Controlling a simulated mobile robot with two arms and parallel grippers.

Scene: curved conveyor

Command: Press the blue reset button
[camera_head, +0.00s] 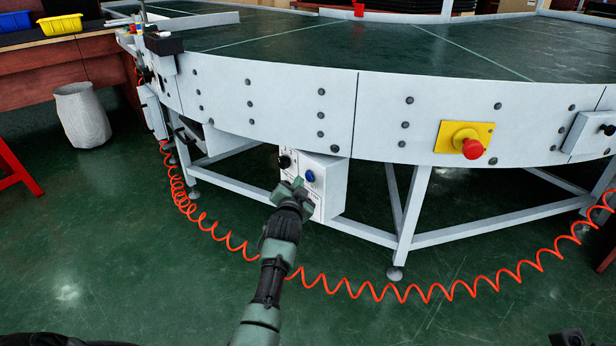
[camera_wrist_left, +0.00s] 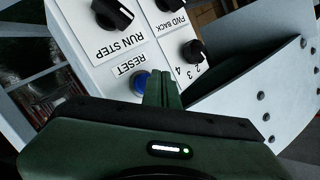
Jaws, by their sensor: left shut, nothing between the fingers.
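The blue reset button (camera_head: 310,176) is on the white control box (camera_head: 331,185) under the conveyor. In the left wrist view the blue button (camera_wrist_left: 140,82) sits beside the RESET label, partly covered by my fingers. My left gripper (camera_head: 297,184) is shut and empty, just in front of the box, with its tips close to the button. In the wrist view the shut fingers (camera_wrist_left: 162,90) appear just right of the button; I cannot tell whether they touch it.
Black knobs marked RUN STEP (camera_wrist_left: 112,14) and with numbers (camera_wrist_left: 193,51) are near the button. A red emergency button (camera_head: 472,148) on a yellow plate is on the curved conveyor side (camera_head: 385,120). An orange coiled hose (camera_head: 345,287) hangs below, over open green floor.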

